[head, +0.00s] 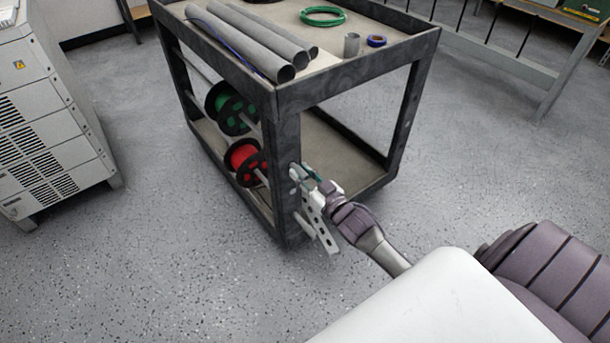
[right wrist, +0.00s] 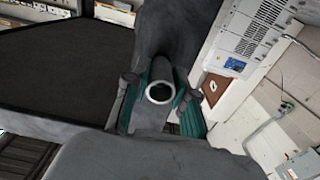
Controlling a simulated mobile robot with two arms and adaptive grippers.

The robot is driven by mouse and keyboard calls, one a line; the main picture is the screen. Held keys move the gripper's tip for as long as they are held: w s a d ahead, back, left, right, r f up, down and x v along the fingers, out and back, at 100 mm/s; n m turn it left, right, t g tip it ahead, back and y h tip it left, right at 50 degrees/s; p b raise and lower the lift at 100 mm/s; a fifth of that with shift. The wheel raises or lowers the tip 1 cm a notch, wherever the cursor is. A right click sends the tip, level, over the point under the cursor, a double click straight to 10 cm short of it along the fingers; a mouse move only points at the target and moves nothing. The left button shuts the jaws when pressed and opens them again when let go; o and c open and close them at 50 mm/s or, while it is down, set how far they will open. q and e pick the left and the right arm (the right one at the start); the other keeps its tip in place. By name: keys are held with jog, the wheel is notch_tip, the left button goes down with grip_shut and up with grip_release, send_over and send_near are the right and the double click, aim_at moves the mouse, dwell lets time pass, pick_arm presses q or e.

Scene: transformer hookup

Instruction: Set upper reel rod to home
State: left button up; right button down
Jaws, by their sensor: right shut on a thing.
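The upper reel rod (head: 249,122) shows as a short pale length beside the green reels (head: 236,115) on the side of the dark cart. My right gripper (head: 303,174) is at the cart's near corner post, beside a pale perforated bracket (head: 314,211). In the right wrist view its green-padded fingers (right wrist: 160,100) are shut around a round, hollow, light-rimmed rod end (right wrist: 160,92), which looks like the upper reel rod's end. How far the rod sits in the post is hidden by the post and gripper. My left gripper is out of view.
A red reel (head: 245,158) hangs below the green ones. A white cabinet (head: 45,120) stands left. The floor around the cart is clear.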

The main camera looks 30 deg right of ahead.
jog(key=c, duration=1.3)
grip_release()
jog(key=shift+w+r, duration=0.15)
jog(key=shift+r, duration=0.05)
jog(key=o, duration=0.4)
jog(key=shift+w+f, duration=0.1)
jog(key=shift+f, duration=0.05)
jog(key=shift+c, duration=0.2)
jog(key=shift+s+f, duration=0.1)
jog(key=shift+s, duration=0.25)
jog(key=s, duration=1.1)
jog(key=shift+s+d, duration=0.2)
jog(key=shift+d, duration=0.25)
